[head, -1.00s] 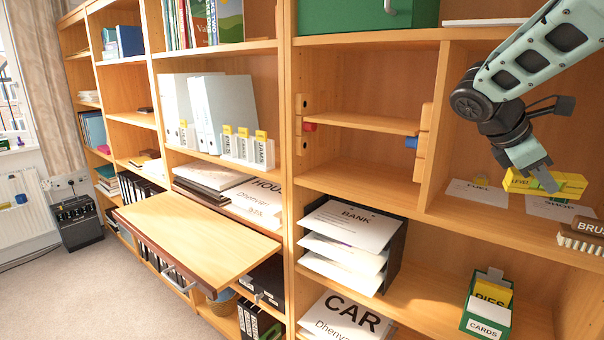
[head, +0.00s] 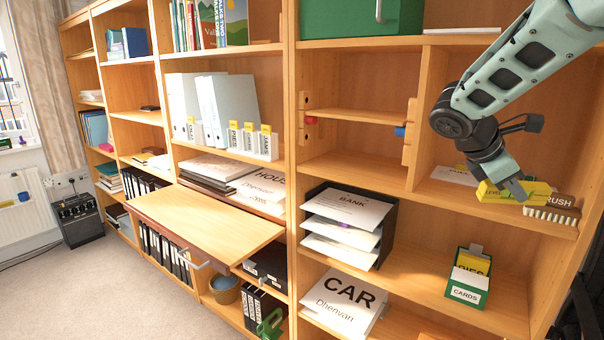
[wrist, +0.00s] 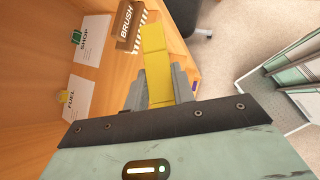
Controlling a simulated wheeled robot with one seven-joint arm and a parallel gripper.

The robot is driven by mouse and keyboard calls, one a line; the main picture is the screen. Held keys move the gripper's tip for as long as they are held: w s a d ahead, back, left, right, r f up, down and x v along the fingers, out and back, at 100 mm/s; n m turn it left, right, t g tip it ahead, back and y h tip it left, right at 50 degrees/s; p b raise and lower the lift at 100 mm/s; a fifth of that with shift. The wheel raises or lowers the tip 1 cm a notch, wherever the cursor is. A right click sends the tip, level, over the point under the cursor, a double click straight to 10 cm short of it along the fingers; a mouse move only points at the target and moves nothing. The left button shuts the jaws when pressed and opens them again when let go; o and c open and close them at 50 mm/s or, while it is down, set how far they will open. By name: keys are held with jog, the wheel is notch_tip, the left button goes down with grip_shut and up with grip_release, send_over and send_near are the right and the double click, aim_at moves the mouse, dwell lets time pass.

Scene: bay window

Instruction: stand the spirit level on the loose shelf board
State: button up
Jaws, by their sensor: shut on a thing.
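The yellow spirit level (head: 487,193), marked LEVEL, is held lengthwise in front of the right-hand bay. My gripper (head: 516,188) comes down from the upper right and is shut on it. In the wrist view the level (wrist: 154,50) sits between the two grey fingers (wrist: 160,88), its far end sticking out past them. The loose shelf board (head: 362,121) lies level in the bay to the left, between wooden side blocks with a red and a blue peg. Its top looks bare. The gripper is to its right and lower in the picture.
A brush (head: 552,211) lies close to the right of the level, with FUEL (head: 452,175) and SHOP cards behind. An upright divider (head: 427,115) stands between the board and my gripper. A green box (head: 360,18) sits on the shelf above the board.

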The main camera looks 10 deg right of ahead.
jog(key=w+a+f+n+t+y, duration=0.1)
jog(key=w+a+f+n+t, duration=0.3)
jog(key=f, duration=0.5)
jog(key=w+a+f+n+t, duration=0.2)
jog(key=w+a+f+n, duration=0.25)
jog(key=f, duration=0.45)
jog(key=w+a+f+n+t+y, duration=0.2)
jog(key=a+f+n+t+y, duration=0.45)
jog(key=a+f+n, duration=0.7)
jog(key=shift+s+d+r+m+g+y, duration=0.1)
jog(key=shift+s+d+m+g+y, duration=0.2)
jog(key=shift+s, duration=0.35)
jog(key=shift+s+d+f+m+g+y, duration=0.1)
jog(key=shift+s+d+m+g+y, duration=0.15)
jog(key=shift+s+m, duration=0.35)
jog(key=shift+s+d+r+m+g+y, duration=0.1)
jog(key=shift+s+d+m+g+y, duration=0.15)
jog(key=shift+s, duration=0.5)
